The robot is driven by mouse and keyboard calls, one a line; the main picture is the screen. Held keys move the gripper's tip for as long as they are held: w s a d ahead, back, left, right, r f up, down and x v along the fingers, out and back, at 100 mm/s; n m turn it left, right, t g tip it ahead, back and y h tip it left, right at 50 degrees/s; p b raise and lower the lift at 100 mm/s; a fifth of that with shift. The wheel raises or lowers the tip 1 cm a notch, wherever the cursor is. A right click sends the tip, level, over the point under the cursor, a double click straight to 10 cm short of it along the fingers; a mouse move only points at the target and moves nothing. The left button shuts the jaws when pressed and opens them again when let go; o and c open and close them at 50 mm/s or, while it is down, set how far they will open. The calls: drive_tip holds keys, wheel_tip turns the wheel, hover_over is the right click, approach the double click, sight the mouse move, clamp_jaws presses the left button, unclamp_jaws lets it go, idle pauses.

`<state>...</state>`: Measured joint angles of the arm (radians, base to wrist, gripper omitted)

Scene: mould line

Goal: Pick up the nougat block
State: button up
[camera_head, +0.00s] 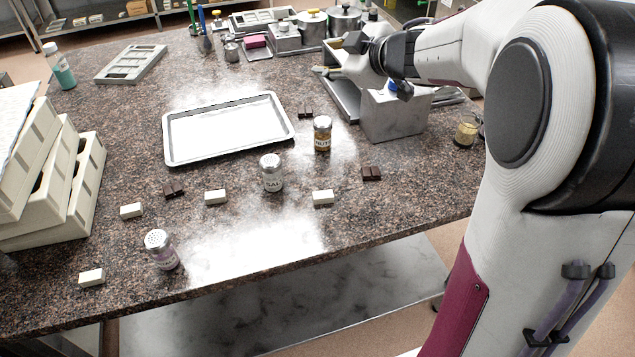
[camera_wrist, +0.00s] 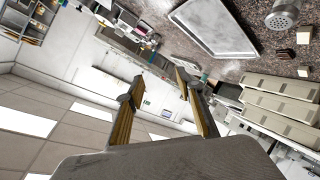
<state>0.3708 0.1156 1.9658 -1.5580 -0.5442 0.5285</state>
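Several small white blocks that look like nougat lie apart on the speckled stone counter. In the head view, one nougat block (camera_head: 323,197) is right of the salt shaker, another (camera_head: 215,197) is left of it, one (camera_head: 131,211) is farther left, and one (camera_head: 91,277) is near the front left edge. Two white blocks also show at the right of the wrist view, one (camera_wrist: 304,36) above the other (camera_wrist: 303,71). My gripper (camera_wrist: 160,78) is open and empty, its fingers apart. In the head view it is raised over the back right of the counter, far from the blocks.
A metal tray (camera_head: 165,140) lies mid-counter. The salt shaker (camera_head: 271,174), an amber jar (camera_head: 322,135), a purple-filled shaker (camera_head: 161,250) and dark chocolate pieces (camera_head: 371,173) stand or lie around the blocks. Stacked moulds (camera_head: 75,190) fill the left; a grey box (camera_head: 395,117) stands right.

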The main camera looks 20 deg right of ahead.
wheel_tip(320, 180, down, 6)
drive_tip(key=n+g+y, duration=0.2)
drive_tip(key=g+y, duration=0.1)
drive_tip(key=n+g+y, duration=0.3)
drive_tip(key=g, duration=0.5)
approach(323, 197)
drive_tip(key=shift+f, duration=0.1)
drive_tip(key=shift+w, duration=0.1)
drive_tip(key=shift+x, duration=1.15)
drive_tip(key=shift+a+f, duration=0.1)
drive_tip(key=shift+f, duration=0.05)
